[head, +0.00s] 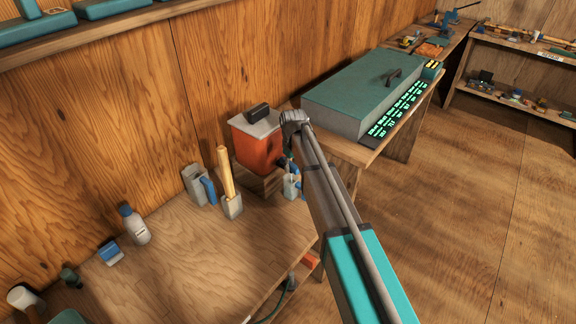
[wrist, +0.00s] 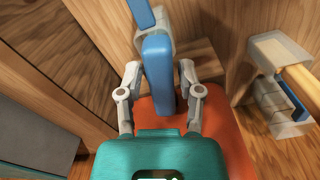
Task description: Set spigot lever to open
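An orange dispenser box with a pale lid (head: 252,148) stands on a wooden block at the back of the workbench; its orange body also fills the lower right of the wrist view (wrist: 225,135). A blue spigot lever (wrist: 157,75) with a grey hub shows in the wrist view. My gripper (wrist: 159,72) is open, with one finger on each side of the lever and small gaps visible. The lever's lower end is close to my teal gripper body. In the head view, my arm largely hides the spigot and fingers.
On the workbench (head: 180,260) stand a grey jug with a blue handle (head: 197,186), a wooden-handled mallet (head: 230,190), a white bottle (head: 133,224) and a small grey-blue container (head: 291,188) below the spigot. A green case (head: 365,90) lies right. The bench's front middle is clear.

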